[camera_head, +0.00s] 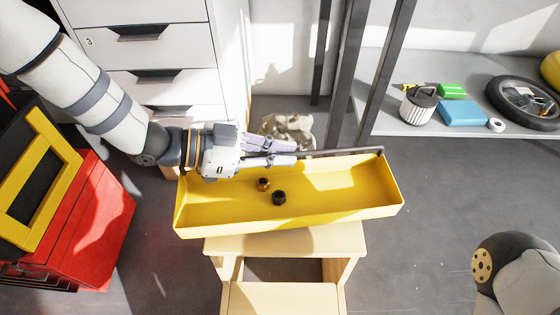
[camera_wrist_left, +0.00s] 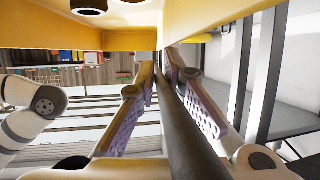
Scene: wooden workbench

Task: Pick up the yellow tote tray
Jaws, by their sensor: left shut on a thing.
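The yellow tote tray (camera_head: 330,208) is long and shallow, with a dark bar handle (camera_head: 340,153) along its far side. Two dark hex nuts, one brownish (camera_head: 264,184) and one black (camera_head: 279,198), lie inside it. My left gripper (camera_head: 294,152) reaches in from the left over the tray's far edge and is shut on the handle. In the left wrist view the dark bar (camera_wrist_left: 185,130) runs between the two purple-padded fingers, beside the yellow tray wall (camera_wrist_left: 225,20). The tray appears over a wooden step stool; I cannot tell whether they touch. My right gripper is out of view.
The wooden stool (camera_head: 290,240) stands below the tray. A red toolbox (camera_head: 92,215) is at left, white drawers (camera_head: 160,60) behind. Dark posts (camera_head: 348,70) rise behind the tray. A grey shelf (camera_head: 400,125) at right holds a filter, blue box and wheel.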

